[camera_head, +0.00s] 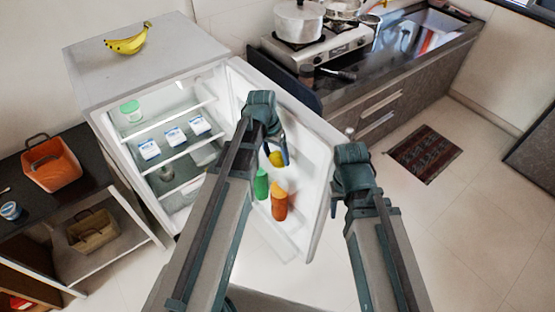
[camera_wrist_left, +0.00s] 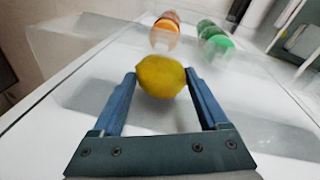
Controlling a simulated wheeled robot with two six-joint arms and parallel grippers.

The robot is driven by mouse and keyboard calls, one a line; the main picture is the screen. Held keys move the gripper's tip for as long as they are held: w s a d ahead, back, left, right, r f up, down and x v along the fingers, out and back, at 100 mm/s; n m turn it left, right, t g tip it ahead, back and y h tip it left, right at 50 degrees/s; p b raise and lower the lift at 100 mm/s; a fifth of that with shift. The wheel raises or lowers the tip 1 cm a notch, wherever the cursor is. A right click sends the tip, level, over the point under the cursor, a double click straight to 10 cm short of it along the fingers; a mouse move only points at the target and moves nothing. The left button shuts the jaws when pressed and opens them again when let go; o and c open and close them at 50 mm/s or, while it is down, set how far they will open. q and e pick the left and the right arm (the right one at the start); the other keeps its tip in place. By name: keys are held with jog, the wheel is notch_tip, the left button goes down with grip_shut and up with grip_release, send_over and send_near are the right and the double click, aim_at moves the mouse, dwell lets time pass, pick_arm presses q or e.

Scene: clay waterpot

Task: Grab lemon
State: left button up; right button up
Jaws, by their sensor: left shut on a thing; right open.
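A yellow lemon (camera_wrist_left: 161,76) sits between the fingertips of my left gripper (camera_wrist_left: 160,82) in the left wrist view. The fingers are shut on it, one at each side. In the head view the lemon (camera_head: 276,158) shows partly behind my left gripper (camera_head: 279,148), in front of the open fridge door's inner side. I cannot tell whether the lemon touches a door shelf. My right gripper (camera_head: 340,205) is to the right, by the outer edge of the door, largely hidden by its own wrist, and holds nothing I can see.
The open fridge door (camera_head: 310,150) stands between my arms. A green bottle (camera_head: 261,184) and an orange bottle (camera_head: 280,203) are in its lower shelf. White tubs (camera_head: 174,137) stand inside the fridge. Bananas (camera_head: 128,40) lie on top. Floor at right is free except a mat (camera_head: 424,153).

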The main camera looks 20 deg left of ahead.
aim_at(277, 155)
pick_arm(q)
jog(key=c, duration=0.3)
jog(key=shift+r, duration=0.1)
notch_tip(277, 155, up, 10)
jog(key=p, duration=1)
